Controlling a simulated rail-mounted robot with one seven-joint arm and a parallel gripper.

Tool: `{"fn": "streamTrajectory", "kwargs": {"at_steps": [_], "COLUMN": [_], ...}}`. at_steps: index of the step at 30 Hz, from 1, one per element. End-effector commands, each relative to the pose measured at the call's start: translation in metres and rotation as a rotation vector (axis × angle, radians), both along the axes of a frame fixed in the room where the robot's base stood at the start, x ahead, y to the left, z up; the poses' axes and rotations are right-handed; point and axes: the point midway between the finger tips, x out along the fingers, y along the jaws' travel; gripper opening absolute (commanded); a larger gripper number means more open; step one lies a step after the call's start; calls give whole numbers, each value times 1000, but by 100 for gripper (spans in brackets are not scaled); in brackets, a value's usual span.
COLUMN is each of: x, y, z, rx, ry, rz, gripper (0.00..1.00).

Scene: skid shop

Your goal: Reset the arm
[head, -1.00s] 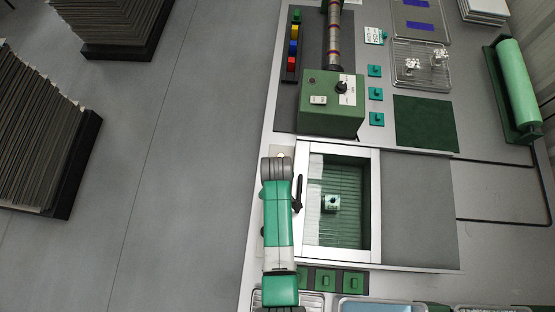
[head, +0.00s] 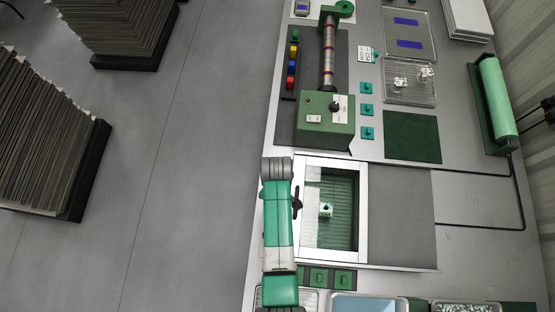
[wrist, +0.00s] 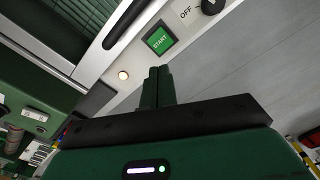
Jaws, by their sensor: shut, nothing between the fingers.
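My arm (head: 278,228), green and light grey, runs along the left side of the open-topped chamber in the head view. My gripper (wrist: 161,72) shows in the wrist view with its two dark green fingers pressed together and nothing between them. The fingertips point at a white panel just below a green START button (wrist: 160,40). Whether they touch the panel I cannot tell. The gripper's fingers cannot be made out in the head view.
The chamber (head: 363,215) has a white frame, a black handle (head: 297,202) and a small block (head: 326,210) inside. A green machine (head: 325,120) stands behind it. Trays line the front edge (head: 368,303). A black knob (wrist: 211,5) and a lit lamp (wrist: 123,75) are near the gripper.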

Motion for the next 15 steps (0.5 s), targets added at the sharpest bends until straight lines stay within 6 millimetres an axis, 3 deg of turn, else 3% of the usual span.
{"fn": "streamTrajectory", "kwargs": {"at_steps": [1, 6, 15], "x": [0, 0, 0], "y": [0, 0, 0], "z": [15, 36, 33], "rx": [0, 0, 0], "ry": [0, 0, 0], "rz": [0, 0, 0], "gripper": [0, 0, 0]}}
